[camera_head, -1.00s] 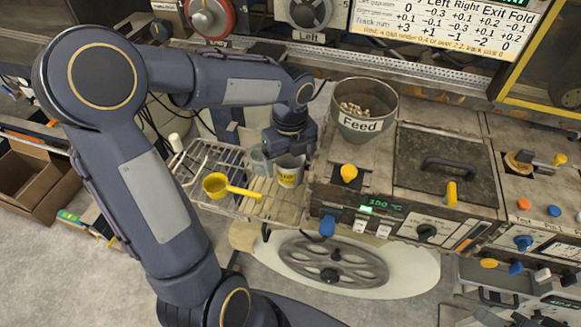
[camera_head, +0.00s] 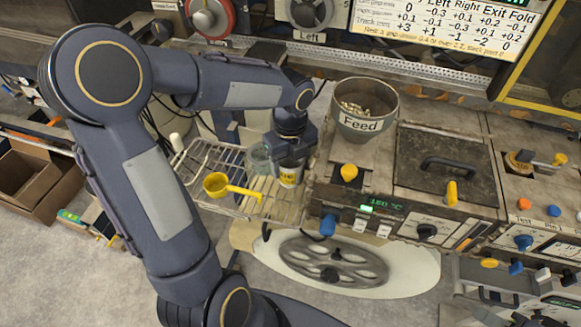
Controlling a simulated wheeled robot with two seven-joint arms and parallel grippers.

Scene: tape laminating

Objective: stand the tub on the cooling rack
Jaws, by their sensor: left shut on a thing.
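The tub (camera_head: 290,177) is a small pale cup with a yellow label, at the right end of the wire cooling rack (camera_head: 200,157). My left gripper (camera_head: 289,163) comes down over it from above and is shut on it. The gripper hides the tub's upper part. The tub looks upright, over or beside the rack's right side. I cannot tell whether its base touches the wires. My right gripper is not in view.
A clear cup (camera_head: 259,160) stands close left of the tub. A yellow scoop (camera_head: 216,185) lies across the rack's front.

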